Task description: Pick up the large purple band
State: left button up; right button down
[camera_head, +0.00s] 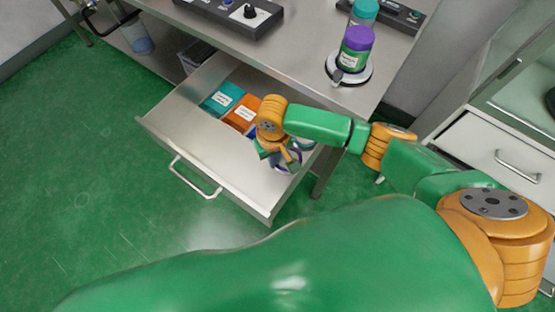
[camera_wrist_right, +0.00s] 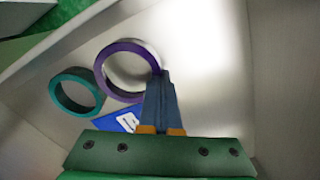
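The large purple band (camera_wrist_right: 101,80) is an upright-looking ring in the right wrist view, its round opening facing the camera. It also shows in the head view, partly hidden by my right gripper (camera_head: 284,155), low inside the open drawer. In the wrist view the right gripper's fingers (camera_wrist_right: 164,74) are close together, with the band's right edge meeting their tips. They look shut on its wall, though the contact is partly hidden. A smaller teal band (camera_wrist_right: 56,95) is to the left of the purple one. My left gripper is out of view.
The open drawer (camera_head: 178,138) holds a teal box (camera_head: 222,97), an orange box (camera_head: 242,113) and a blue labelled item (camera_wrist_right: 118,122). Drawer walls stand close around the gripper.

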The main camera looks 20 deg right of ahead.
notch_tip(320, 180, up, 17)
jog(key=p, duration=0.3)
jog(key=shift+p, duration=0.4)
jog(key=shift+d+r+p, duration=0.1)
jog(key=shift+r+p, duration=0.55)
jog(key=shift+p, duration=0.6)
